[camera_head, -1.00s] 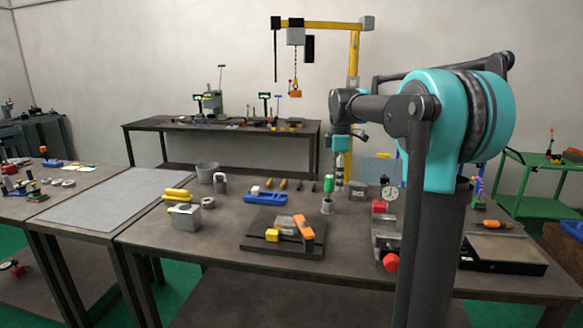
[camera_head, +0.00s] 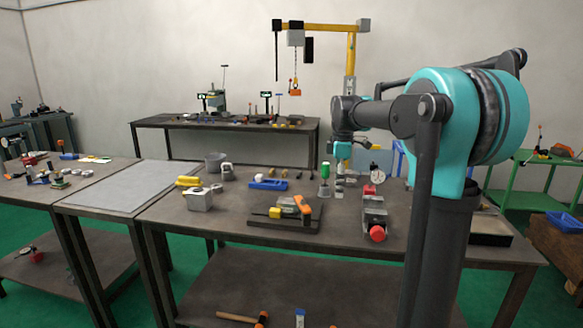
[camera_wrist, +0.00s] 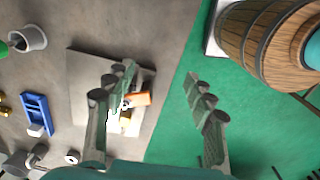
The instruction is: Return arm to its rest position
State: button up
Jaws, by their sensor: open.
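My gripper (camera_wrist: 160,85) is open and empty in the wrist view, its two fingers apart above the table edge and the green floor. In the head view the gripper end (camera_head: 341,152) hangs from my folded arm, small and partly hidden among the things behind it. The plate also shows behind the left finger in the wrist view (camera_wrist: 85,65).
The workbench (camera_head: 225,232) carries a blue tray (camera_head: 267,185), a grey block (camera_head: 199,200) and a red-knobbed device (camera_head: 375,218). A wooden barrel (camera_wrist: 262,40) fills the upper right of the wrist view. A hammer (camera_head: 236,317) lies on the lower shelf.

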jog(key=s+d+f+m+t, duration=0.1)
jog(key=s+f+m+t, duration=0.1)
jog(key=s+f+m, duration=0.6)
jog(key=s+d+f+m+t, duration=0.2)
jog(key=s+f+m, duration=0.6)
jog(key=s+f, duration=0.8)
jog(key=s, duration=0.2)
jog(key=shift+s+d+f, duration=0.3)
jog(key=shift+s, duration=0.1)
